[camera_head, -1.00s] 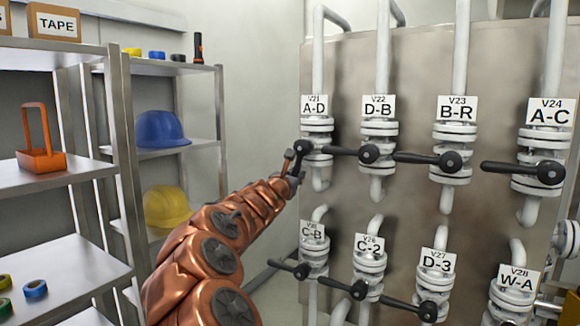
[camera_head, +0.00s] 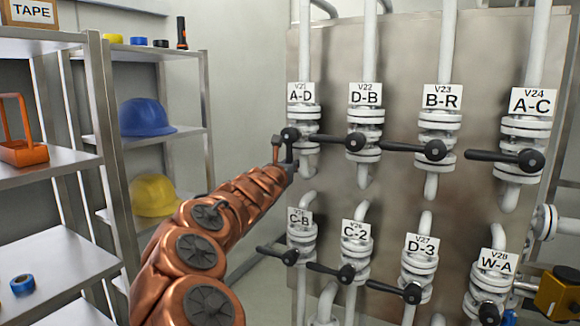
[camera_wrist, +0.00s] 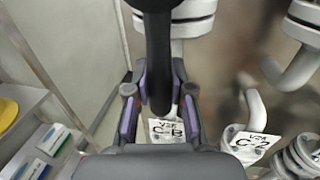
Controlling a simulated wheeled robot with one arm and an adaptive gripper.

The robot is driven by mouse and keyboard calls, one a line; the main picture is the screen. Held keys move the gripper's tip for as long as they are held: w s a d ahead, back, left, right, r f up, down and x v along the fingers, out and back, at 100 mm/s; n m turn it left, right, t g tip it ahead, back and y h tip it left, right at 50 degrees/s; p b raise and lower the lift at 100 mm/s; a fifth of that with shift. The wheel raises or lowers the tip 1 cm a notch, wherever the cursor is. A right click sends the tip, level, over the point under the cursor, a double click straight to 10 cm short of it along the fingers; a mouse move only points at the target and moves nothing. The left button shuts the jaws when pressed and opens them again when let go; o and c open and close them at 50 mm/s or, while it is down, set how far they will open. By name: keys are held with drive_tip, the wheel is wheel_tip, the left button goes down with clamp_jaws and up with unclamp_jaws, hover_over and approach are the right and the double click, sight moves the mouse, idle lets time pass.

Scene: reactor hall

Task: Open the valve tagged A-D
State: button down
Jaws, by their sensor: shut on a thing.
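The valve tagged A-D (camera_head: 304,118) is at the upper left of the metal panel, with white flanges and a dark lever hub (camera_head: 290,134). My gripper (camera_head: 284,156) is at this hub's lower left in the head view. In the wrist view, the valve's black lever (camera_wrist: 159,60) runs down from the top and ends between the purple-padded fingers of my gripper (camera_wrist: 158,98). The gripper is shut on the lever. In the head view the lever is mostly hidden by the gripper.
The D-B lever (camera_head: 330,140) points left, close to the A-D valve. The C-B valve (camera_head: 301,236) is directly below, its lever pointing left. More valves fill the panel to the right. Shelves (camera_head: 105,150) with a blue helmet (camera_head: 146,117) and a yellow helmet (camera_head: 153,195) stand at left.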

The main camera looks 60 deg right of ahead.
drive_tip(key=c, duration=1)
unclamp_jaws()
drive_tip(key=shift+s, duration=0.1)
drive_tip(key=v, duration=1.2)
